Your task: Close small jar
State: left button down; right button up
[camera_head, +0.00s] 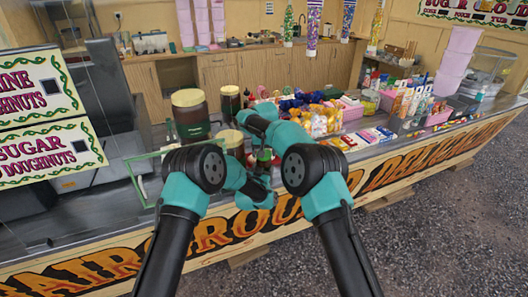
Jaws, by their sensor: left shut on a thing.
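My left gripper (263,170) is low over the counter, shut on a small dark thing (264,157) that is mostly hidden; it looks like the small jar, but I cannot tell its lid clearly. My right arm reaches in from the right, its forearm bent up and left over that spot. The jaws of my right gripper are hidden behind its own wrist. A jar with a cream lid (230,139) stands just left of my grippers, partly covered by my left arm.
A large brown jar with a cream lid (189,115) and a tall dark jar (230,101) stand behind. A green-edged glass panel (147,155) stands left. The counter's front edge is close.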

jog(key=shift+o, duration=1.4)
jog(key=shift+r, duration=0.1)
jog(key=shift+r, duration=2.2)
jog(key=shift+o, duration=0.2)
jog(key=shift+o, duration=0.8)
